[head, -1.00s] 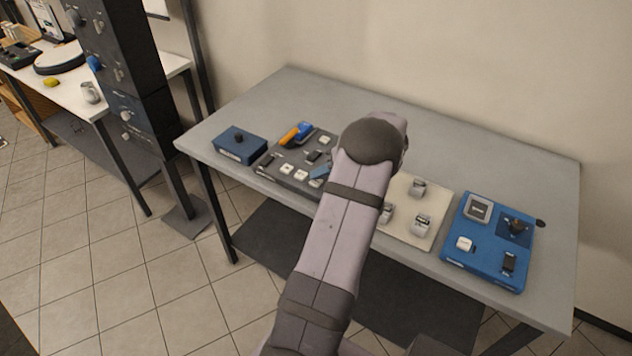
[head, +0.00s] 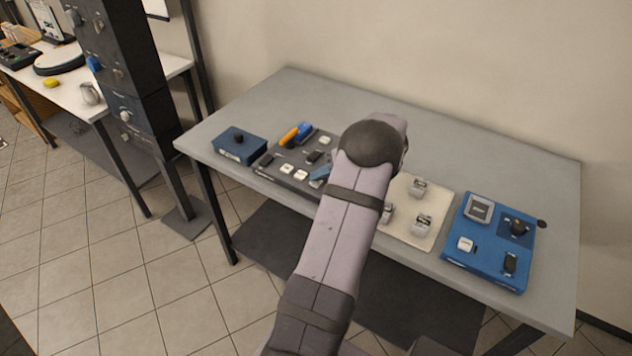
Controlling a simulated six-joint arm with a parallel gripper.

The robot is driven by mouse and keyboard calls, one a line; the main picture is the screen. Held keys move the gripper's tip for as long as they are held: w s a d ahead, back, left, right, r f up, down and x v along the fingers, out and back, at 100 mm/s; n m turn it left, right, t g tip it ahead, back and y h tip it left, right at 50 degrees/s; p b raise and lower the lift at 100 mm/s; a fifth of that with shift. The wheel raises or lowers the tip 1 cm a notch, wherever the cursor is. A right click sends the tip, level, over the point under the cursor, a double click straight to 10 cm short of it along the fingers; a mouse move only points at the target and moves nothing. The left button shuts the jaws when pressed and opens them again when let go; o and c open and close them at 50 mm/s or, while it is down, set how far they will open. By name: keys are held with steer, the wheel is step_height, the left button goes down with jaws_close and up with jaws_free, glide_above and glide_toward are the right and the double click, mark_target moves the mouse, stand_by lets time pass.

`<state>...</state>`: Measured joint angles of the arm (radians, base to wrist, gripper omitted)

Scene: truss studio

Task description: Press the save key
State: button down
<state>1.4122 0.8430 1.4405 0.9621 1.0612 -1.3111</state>
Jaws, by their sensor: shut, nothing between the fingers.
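Small white keys sit on the dark panel, one key (head: 287,169) beside another (head: 302,175), with a third (head: 324,140) farther back. A white key (head: 465,244) also sits on the blue panel (head: 455,259) at the right. Their labels are too small to read, so I cannot tell which is the save key. My arm crosses the middle of the view and covers the right part of the dark panel. My gripper is hidden behind the arm, so its place over the panels does not show.
The dark panel (head: 268,176) also bears an orange-and-blue handle (head: 296,132) and dark switches. A small blue box (head: 238,146) stands left of it. A cream panel (head: 428,196) with grey switches lies right of my arm. The back of the grey table (head: 480,150) is clear.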

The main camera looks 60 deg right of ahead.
mark_target(320, 183)
steer(key=shift+f, duration=0.2)
steer(key=shift+r, duration=0.1)
stand_by(0.5)
steer(key=shift+r, duration=0.8)
steer(key=shift+r, duration=0.1)
steer(key=shift+r+p, duration=0.9)
steer(key=shift+r, duration=1.5)
